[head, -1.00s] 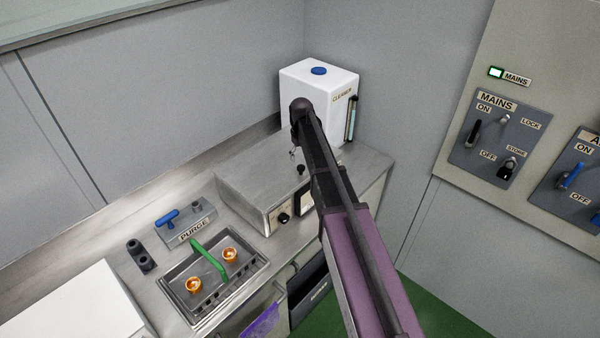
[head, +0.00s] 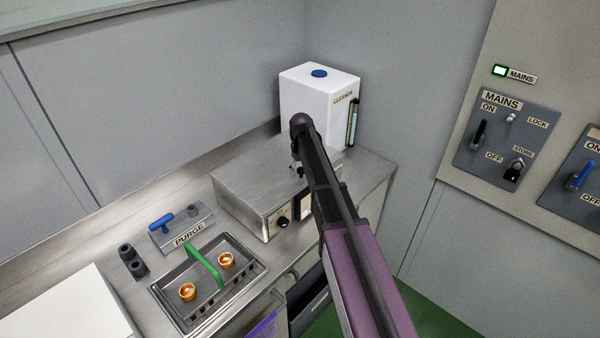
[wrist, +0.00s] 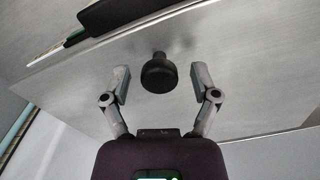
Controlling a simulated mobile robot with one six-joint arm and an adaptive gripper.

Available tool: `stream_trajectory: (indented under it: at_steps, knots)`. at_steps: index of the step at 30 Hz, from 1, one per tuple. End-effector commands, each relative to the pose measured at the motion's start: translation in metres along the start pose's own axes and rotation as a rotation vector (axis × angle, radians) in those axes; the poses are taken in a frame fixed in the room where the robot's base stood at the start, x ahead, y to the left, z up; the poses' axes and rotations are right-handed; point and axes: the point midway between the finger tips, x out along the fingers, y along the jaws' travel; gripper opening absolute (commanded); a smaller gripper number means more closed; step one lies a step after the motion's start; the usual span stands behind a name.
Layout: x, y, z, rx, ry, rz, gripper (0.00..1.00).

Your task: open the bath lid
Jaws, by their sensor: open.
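The bath is a steel box (head: 246,190) on the counter, with a dial (head: 282,222) on its front. Its flat metal lid (wrist: 235,80) fills much of the wrist view and looks closed. A round black knob (wrist: 158,73) stands on the lid. My gripper (wrist: 163,85) is open, with one finger on each side of the knob and a visible gap on both sides. In the head view my arm hides part of the bath top, and the knob is hard to separate from my gripper there.
A white cleaner tank (head: 318,90) with a blue cap stands behind the bath. Left of the bath are a purge block (head: 183,230) with a blue lever and a tray (head: 255,268) with a green handle and two orange-rimmed parts. A mains panel (head: 507,140) is on the right wall.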

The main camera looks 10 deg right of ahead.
Motion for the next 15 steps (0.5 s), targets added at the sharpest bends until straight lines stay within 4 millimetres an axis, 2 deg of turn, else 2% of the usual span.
stream_trajectory:
  at_steps: [7,8,15]
  knots:
    - [-0.0001,0.0002,0.0000,0.000,0.000,0.000,0.78]
    - [-0.0001,0.0002,0.0000,0.000,0.000,0.000,0.75]
    - [0.0000,0.0001,0.0001,0.000,0.000,0.000,0.03]
